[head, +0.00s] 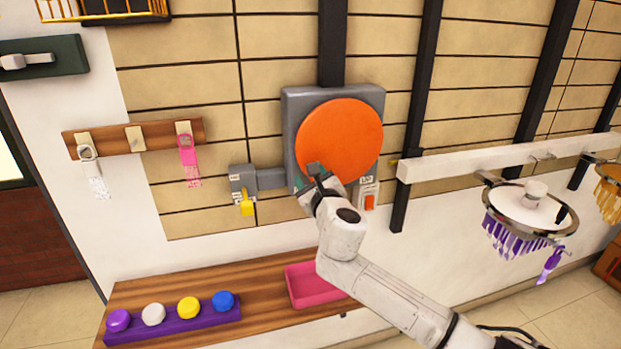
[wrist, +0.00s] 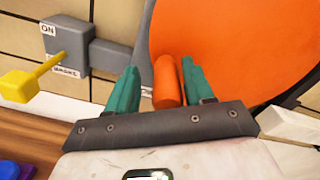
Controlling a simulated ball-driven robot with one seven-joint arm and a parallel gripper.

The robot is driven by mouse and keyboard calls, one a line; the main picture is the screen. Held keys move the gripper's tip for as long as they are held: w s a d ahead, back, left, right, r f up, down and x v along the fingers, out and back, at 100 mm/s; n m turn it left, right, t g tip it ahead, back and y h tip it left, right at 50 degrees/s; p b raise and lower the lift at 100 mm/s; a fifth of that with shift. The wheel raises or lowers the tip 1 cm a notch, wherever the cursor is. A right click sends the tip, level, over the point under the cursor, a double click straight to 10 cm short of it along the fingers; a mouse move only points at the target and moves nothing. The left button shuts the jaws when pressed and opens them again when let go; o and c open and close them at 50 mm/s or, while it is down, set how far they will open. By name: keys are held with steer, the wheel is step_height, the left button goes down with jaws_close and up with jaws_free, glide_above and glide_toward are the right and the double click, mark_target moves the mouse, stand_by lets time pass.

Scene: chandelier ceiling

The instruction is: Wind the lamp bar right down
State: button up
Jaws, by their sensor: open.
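The large orange disc (head: 345,138) of the winder sits on a grey plate on the wall; it also fills the upper right of the wrist view (wrist: 235,45). An orange peg handle (wrist: 166,82) stands out near its lower left rim. My gripper (head: 316,173) is at that rim. In the wrist view its green fingers (wrist: 160,78) are open, one on each side of the handle; whether either touches it, I cannot tell. The white lamp bar (head: 480,161) runs across the right side, with a round purple-fringed lamp (head: 530,210) under it.
A grey box with a yellow lever (head: 247,207) pointing down is left of the disc. A small red switch (head: 369,201) is right of it. Below are a wooden shelf (head: 250,285), a pink tray (head: 300,303) and coloured knobs (head: 188,307). Tags hang from a wooden rack (head: 155,138).

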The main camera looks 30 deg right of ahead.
steer(key=v, duration=1)
steer(key=shift+s+b, duration=0.4)
steer(key=shift+b, duration=0.05)
steer(key=shift+a, duration=0.1)
